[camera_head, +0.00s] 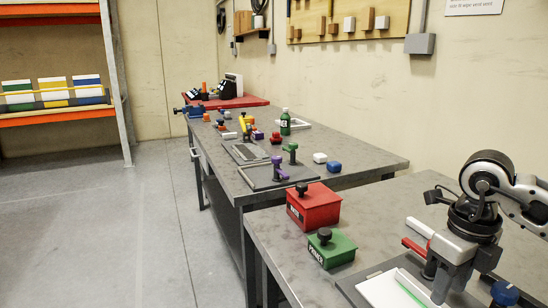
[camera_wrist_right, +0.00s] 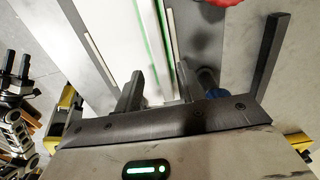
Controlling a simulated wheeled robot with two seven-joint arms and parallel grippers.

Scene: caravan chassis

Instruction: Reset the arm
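My right gripper (camera_head: 440,276) hangs low over a grey tray with a white panel (camera_head: 385,290) on the near bench, at the lower right of the head view. In the right wrist view its two dark fingers (camera_wrist_right: 160,88) stand apart, with the white, green-striped panel (camera_wrist_right: 124,30) beyond them. I see nothing clamped between them. What looks like my left gripper (camera_wrist_right: 15,65) shows at the left edge of the right wrist view, with its two prongs apart and empty. The left arm does not show in the head view.
A red box (camera_head: 313,208) and a green box (camera_head: 332,249) with black knobs stand left of the tray. A red object (camera_head: 414,247) and a blue object (camera_head: 504,293) lie near the right gripper. A farther bench holds several small items and a green bottle (camera_head: 285,123). The left floor is clear.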

